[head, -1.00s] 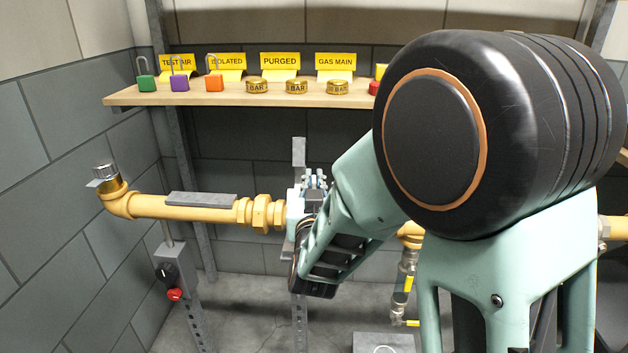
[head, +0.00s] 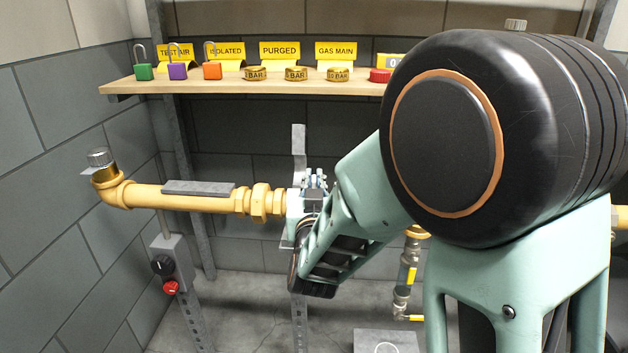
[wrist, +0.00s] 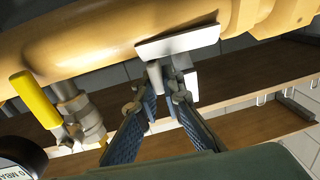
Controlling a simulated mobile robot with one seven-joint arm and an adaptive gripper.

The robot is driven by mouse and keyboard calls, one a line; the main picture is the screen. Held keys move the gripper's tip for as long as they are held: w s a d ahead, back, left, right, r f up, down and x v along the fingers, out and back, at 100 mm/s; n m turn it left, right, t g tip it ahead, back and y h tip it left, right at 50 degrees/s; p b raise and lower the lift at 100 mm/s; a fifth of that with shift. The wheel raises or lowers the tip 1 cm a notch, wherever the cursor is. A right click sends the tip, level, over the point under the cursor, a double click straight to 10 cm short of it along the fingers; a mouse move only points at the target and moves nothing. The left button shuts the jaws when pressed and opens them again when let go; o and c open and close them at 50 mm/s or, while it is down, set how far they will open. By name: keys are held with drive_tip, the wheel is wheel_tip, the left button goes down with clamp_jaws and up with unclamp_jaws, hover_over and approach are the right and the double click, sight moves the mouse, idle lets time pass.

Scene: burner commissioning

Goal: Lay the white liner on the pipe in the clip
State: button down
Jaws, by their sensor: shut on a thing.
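My gripper (wrist: 166,84) is shut on a small grey tab below a white, flat piece that looks like the liner (wrist: 178,40). In the wrist view this piece lies against or just in front of the yellow pipe (wrist: 100,38); I cannot tell if it touches. The clip is not clearly seen there; my gripper and arm cover that spot.
A wooden shelf (head: 200,88) behind the pipe carries padlocks, brass rings and yellow signs. A grey bar (head: 198,188) lies on the pipe at left. A yellow-handled valve (wrist: 35,100) stands close to my gripper. A switch box (head: 172,262) stands below the pipe.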

drive_tip(key=shift+f, duration=0.1)
drive_tip(key=c, duration=2)
unclamp_jaws()
drive_tip(key=shift+s, duration=0.1)
drive_tip(key=s, duration=0.7)
drive_tip(key=shift+s+d, duration=0.2)
